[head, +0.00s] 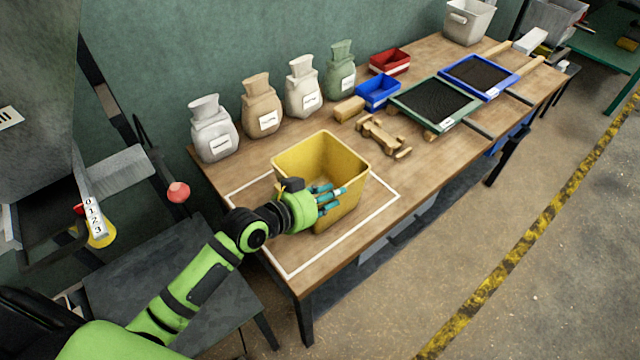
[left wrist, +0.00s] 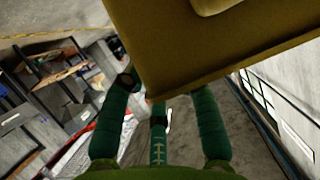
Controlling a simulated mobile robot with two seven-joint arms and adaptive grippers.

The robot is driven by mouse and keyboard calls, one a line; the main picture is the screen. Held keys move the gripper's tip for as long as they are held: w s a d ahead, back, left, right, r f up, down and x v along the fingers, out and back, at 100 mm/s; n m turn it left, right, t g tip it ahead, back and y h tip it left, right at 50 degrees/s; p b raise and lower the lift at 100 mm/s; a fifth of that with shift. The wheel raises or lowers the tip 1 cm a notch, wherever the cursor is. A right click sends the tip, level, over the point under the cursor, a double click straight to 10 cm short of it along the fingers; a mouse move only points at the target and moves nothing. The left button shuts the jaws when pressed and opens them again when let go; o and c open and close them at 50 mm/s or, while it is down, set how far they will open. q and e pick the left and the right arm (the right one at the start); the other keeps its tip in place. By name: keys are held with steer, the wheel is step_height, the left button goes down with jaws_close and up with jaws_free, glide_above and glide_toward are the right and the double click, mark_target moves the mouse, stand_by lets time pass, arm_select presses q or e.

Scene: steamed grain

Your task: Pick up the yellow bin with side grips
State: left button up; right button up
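The yellow bin (head: 350,175), open at the top and apparently empty, stands upright on the wooden table inside a white outlined rectangle. My left gripper (head: 331,196), a green hand with teal fingers, is in front of the bin's near side and covers part of it. In the left wrist view the bin's wall (left wrist: 190,50) fills the upper right, with a lighter raised part at the top edge. The gripper's straight, spread fingers (left wrist: 157,120) reach toward its lower edge. They look open, with nothing held between them; contact is unclear. My right gripper is not in view.
Several sacks (head: 302,88) line the table's back. A wooden tool-like object (head: 383,136), a blue bin (head: 378,91), a red bin (head: 390,62) and framed sieves (head: 437,103) lie to the right. A dark low table (head: 165,290) is at left. The outlined area's front is clear.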

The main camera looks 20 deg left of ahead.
mark_target(338, 198)
arm_select(q)
steer(key=x, duration=0.3)
steer(key=shift+w+f, duration=0.1)
steer(key=shift+w, duration=0.05)
jaws_close()
